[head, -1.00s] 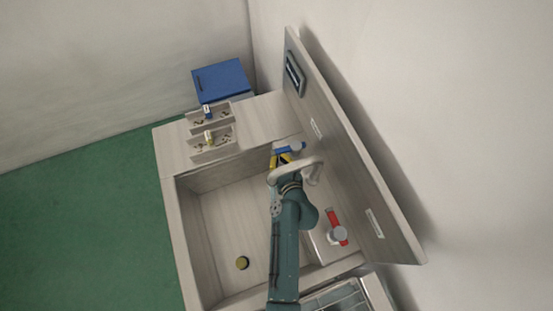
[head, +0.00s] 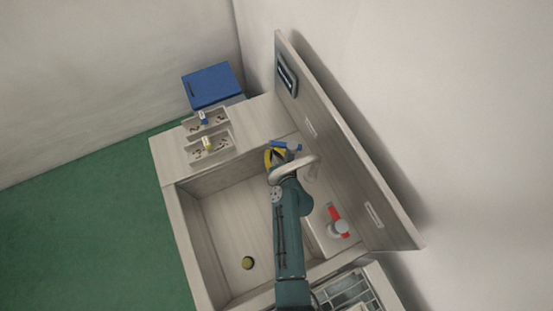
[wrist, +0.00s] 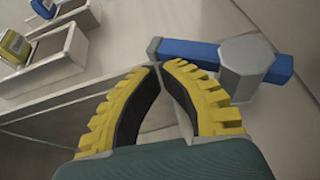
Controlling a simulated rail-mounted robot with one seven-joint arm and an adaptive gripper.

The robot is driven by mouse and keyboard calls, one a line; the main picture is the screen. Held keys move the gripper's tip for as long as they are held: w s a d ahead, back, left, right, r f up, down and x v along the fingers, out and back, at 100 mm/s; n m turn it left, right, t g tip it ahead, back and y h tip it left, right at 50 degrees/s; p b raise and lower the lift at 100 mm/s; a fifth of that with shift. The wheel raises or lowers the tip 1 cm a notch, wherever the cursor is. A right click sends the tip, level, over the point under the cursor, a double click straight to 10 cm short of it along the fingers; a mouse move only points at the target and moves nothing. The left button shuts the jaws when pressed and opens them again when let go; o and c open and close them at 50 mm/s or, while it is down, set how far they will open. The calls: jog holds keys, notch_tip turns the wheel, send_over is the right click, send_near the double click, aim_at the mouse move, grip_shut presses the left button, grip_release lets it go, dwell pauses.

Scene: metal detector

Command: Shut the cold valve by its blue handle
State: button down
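The cold valve's blue handle (wrist: 190,52) lies across a grey hexagonal hub (wrist: 246,64) in the wrist view. In the head view the blue handle (head: 285,145) is at the far end of the sink ledge. My gripper (wrist: 158,66) has yellow ribbed fingers, and its fingertips are together with nothing between them. The fingertips are close to the handle's left, grey-tipped end; I cannot tell whether they touch. In the head view my gripper (head: 274,156) is beside the handle, on its near left side.
The curved faucet (head: 306,166) arches close to my wrist. A red handle (head: 335,217) is on the near ledge. Two small trays (head: 222,152) stand left of the valve, with a blue box (head: 212,84) behind. The upright panel (head: 345,150) bounds the right. The sink basin (head: 232,220) is mostly open.

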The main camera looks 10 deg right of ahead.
jog(key=shift+w, duration=0.45)
dwell(0.3)
jog(key=shift+s+r, duration=0.1)
jog(key=s+d, duration=0.2)
jog(key=s, duration=1.8)
jog(key=shift+s+d+r, duration=0.2)
jog(key=shift+s+d, duration=0.2)
